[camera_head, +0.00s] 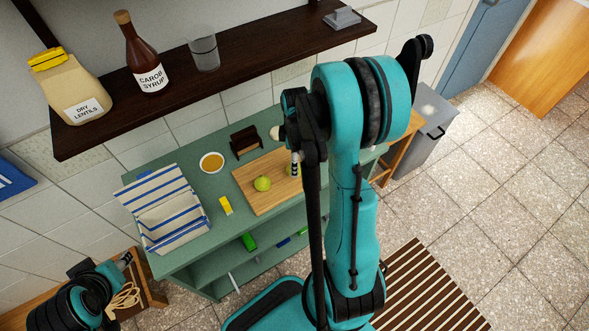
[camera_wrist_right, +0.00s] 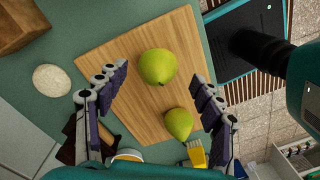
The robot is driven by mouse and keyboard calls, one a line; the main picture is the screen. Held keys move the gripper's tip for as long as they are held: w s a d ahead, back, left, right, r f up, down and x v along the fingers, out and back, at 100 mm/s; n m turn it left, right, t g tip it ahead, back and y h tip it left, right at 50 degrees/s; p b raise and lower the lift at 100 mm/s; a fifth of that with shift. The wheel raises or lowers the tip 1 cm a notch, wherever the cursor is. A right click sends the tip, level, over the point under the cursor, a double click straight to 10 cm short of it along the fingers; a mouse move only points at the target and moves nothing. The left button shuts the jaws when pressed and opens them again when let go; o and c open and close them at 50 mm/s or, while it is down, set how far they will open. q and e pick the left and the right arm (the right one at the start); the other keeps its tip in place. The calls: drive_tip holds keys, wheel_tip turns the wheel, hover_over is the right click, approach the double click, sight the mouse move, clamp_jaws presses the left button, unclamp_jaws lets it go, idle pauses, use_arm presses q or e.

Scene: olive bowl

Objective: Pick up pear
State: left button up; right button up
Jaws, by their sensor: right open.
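Two yellow-green fruits lie on the wooden cutting board (camera_wrist_right: 105,60). The nearer one (camera_wrist_right: 178,123) tapers to one end like a pear; it also shows in the head view (camera_head: 263,184). The other fruit (camera_wrist_right: 157,66) looks rounder and has a short stem; in the head view my gripper partly hides it. My right gripper (camera_wrist_right: 164,103) is open and empty above the board, its fingers spread on either side of the fruits in the wrist view. In the head view its fingertips (camera_head: 295,165) show only partly past the arm.
The board lies on a green counter (camera_head: 190,255). A bowl of brown contents (camera_head: 212,162), a dark brown rack (camera_head: 245,141), a yellow item (camera_head: 226,205) and a striped towel (camera_head: 163,205) stand or lie around it. A dark shelf (camera_head: 250,68) runs above.

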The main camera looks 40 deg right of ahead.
drive_tip(key=f+b, duration=0.1)
drive_tip(key=f, duration=0.3)
drive_tip(key=shift+w, duration=0.2)
drive_tip(key=shift+a, duration=0.1)
drive_tip(key=c, duration=0.8)
drive_tip(key=shift+r, duration=0.1)
